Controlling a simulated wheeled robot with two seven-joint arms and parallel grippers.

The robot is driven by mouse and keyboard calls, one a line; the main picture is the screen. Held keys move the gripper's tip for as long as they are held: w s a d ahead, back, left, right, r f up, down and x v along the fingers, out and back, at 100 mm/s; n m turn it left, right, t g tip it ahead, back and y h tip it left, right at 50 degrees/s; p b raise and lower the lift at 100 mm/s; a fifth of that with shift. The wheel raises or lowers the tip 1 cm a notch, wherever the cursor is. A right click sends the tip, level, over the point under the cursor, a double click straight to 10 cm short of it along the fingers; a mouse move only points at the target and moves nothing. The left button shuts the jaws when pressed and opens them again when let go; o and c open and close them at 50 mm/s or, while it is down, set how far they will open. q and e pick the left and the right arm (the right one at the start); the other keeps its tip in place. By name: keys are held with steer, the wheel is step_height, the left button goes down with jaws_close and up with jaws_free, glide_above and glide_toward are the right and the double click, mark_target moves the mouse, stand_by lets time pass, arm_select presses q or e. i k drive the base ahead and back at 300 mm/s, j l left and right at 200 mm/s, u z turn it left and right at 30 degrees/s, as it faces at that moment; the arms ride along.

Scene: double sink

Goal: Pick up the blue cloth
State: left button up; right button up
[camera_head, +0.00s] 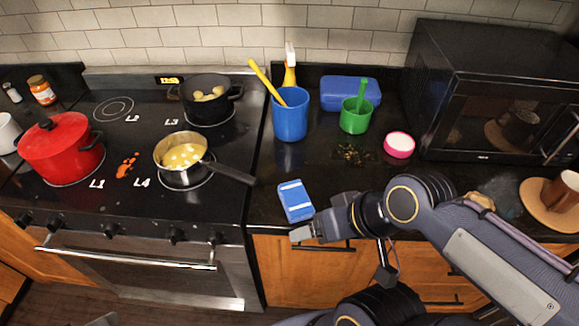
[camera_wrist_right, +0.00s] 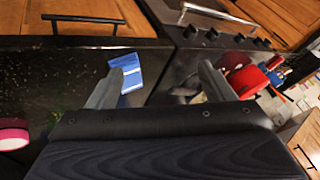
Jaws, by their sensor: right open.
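The blue cloth (camera_head: 295,201), with white stripes, lies folded on the black counter just right of the stove, near the front edge. My right gripper (camera_head: 303,235) reaches in from the right, just in front of the cloth. In the right wrist view my right gripper (camera_wrist_right: 161,68) is open with nothing held. There the cloth (camera_wrist_right: 132,76) shows beside the left finger, which covers part of it. I cannot tell if that finger touches it. My left gripper is not in view.
On the stove stand a red pot (camera_head: 60,147), a saucepan (camera_head: 181,152) with a handle reaching toward the counter, and a black pot (camera_head: 206,98). Behind the cloth are a blue cup (camera_head: 290,116), green cup (camera_head: 355,117) and pink-rimmed dish (camera_head: 399,145). A microwave (camera_head: 490,90) stands right.

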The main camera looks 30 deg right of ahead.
mark_target(298, 204)
steer(key=i+j+z, duration=0.45)
steer(key=z, duration=1.7)
